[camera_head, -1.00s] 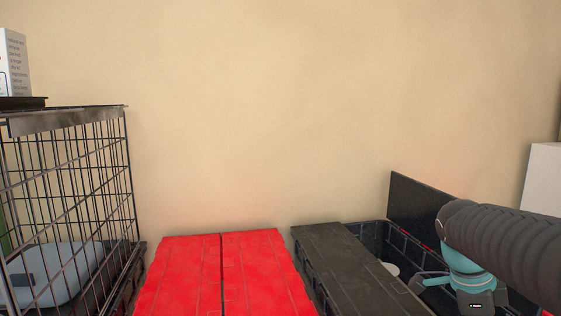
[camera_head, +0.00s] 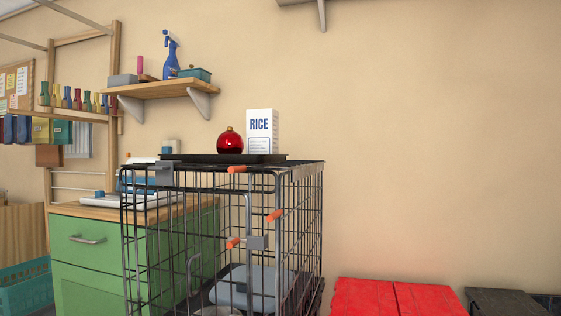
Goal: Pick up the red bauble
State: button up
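The red bauble (camera_head: 230,141) is round and shiny with a gold cap. It sits on a thin black tray (camera_head: 190,157) on top of a black wire cage (camera_head: 322,215), just left of a white rice box (camera_head: 262,132). My gripper is outside the current view, so its state and its distance from the bauble do not show.
Red tote lids (camera_head: 372,297) and a dark tote lid (camera_head: 505,302) lie low at the right. A green cabinet (camera_head: 85,252) stands behind the cage at the left. A wooden shelf (camera_head: 165,88) hangs above. The wall area right of the cage is clear.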

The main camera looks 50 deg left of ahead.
aim_at(230, 141)
jog(key=i, duration=0.5)
jog(key=u, duration=4.5)
jog(key=i, duration=1.35)
jog(key=z, duration=1.95)
